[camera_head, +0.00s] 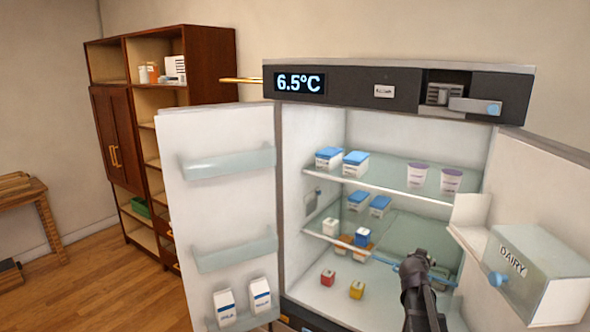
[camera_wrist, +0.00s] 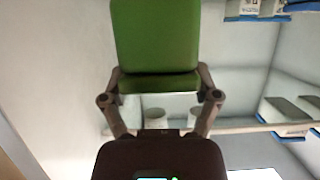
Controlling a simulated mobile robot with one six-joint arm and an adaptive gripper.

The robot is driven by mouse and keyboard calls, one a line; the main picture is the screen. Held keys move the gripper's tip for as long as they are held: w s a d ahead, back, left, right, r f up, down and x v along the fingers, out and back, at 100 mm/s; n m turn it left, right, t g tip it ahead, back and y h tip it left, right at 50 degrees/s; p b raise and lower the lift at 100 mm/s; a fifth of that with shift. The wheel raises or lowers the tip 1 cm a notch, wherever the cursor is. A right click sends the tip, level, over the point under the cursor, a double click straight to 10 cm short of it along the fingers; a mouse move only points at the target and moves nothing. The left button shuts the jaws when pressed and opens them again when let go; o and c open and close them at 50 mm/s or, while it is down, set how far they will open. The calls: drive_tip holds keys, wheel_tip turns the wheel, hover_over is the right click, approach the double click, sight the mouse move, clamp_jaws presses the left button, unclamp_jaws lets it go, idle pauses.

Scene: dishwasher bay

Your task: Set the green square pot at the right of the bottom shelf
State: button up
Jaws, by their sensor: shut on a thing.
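In the wrist view the green square pot (camera_wrist: 155,45) fills the top middle. My gripper (camera_wrist: 160,88) is shut on its near edge, with one finger at each side. In the head view my gripper (camera_head: 418,262) reaches into the lower right of the open fridge, and I cannot make out the pot beyond it. The fridge floor (camera_head: 318,295) lies beneath the lower glass shelf (camera_head: 318,237). A small red box (camera_head: 328,278) and a yellow box (camera_head: 357,289) stand on the floor, left of my gripper.
The left door (camera_head: 225,130) is open. The right door carries a clear dairy box (camera_head: 540,265) close to my arm. Two purple-rimmed cups (camera_head: 418,175) and blue-lidded tubs (camera_head: 355,163) stand on the upper shelf. A wooden bookcase (camera_head: 160,45) stands behind at left.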

drive_tip(key=shift+f+b, duration=2.05)
drive_tip(key=shift+f, duration=0.5)
drive_tip(key=shift+r, duration=0.1)
wheel_tip(320, 180, up, 14)
drive_tip(key=p, duration=1.4)
wheel_tip(320, 180, down, 14)
drive_tip(key=b, duration=1.4)
drive_tip(key=shift+a, duration=0.1)
